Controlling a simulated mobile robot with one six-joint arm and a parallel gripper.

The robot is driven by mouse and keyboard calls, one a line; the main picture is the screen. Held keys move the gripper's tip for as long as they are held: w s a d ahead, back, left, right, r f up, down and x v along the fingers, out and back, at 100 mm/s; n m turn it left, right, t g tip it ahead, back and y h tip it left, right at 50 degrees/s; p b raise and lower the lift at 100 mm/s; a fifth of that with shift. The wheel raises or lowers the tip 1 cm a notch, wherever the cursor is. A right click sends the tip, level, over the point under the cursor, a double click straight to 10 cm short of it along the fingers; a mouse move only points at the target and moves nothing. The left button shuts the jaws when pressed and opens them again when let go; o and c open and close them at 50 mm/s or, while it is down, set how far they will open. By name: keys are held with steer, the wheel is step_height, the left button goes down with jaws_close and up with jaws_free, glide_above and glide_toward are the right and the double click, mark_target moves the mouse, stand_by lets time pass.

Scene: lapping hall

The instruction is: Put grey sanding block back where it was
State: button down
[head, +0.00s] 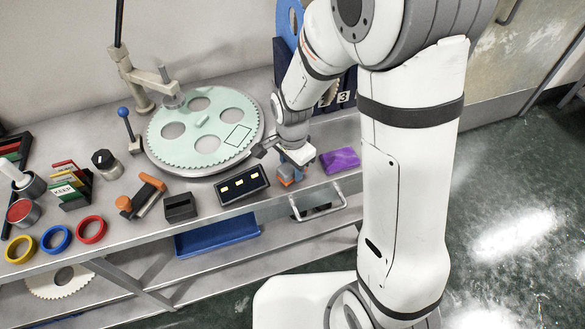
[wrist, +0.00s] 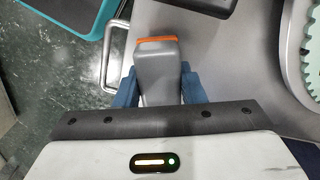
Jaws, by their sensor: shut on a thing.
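The grey sanding block (wrist: 159,68), with an orange edge at its far end, sits between the two dark blue fingers of my gripper (wrist: 160,88) in the wrist view. My gripper is shut on it. In the head view my gripper (head: 291,172) is at the front edge of the bench, and the block's orange part (head: 286,183) shows below it. I cannot tell whether the block touches the bench. The pale green toothed disc (head: 204,119) lies behind and left of my gripper, with a dark rectangular outline on its right part.
A black holder with pale pieces (head: 242,186) stands close left of my gripper, and a purple block (head: 339,160) lies close right. A metal handle (head: 318,204) juts from the bench front. A blue tray (head: 217,236) is below. Tape rings and tools crowd the left.

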steer(key=shift+f, duration=0.6)
steer(key=shift+f, duration=0.1)
steer(key=c, duration=0.9)
jaws_free()
step_height(320, 180, up, 12)
steer(key=shift+r, duration=0.2)
steer(key=s+d+r+n+t, duration=0.1)
steer(key=s+d+r+n, duration=0.1)
steer(key=s+d+n, duration=0.1)
steer(key=s+d+r+n, duration=0.2)
steer(key=s+d+n, duration=0.2)
steer(key=s+d, duration=0.1)
steer(key=s+d+r+n+t, duration=0.1)
steer(key=s+d+r+n, duration=0.2)
steer(key=s+d, duration=0.1)
steer(key=shift+s+d+t, duration=0.1)
steer(key=shift+d+t, duration=0.05)
steer(key=shift+t, duration=0.15)
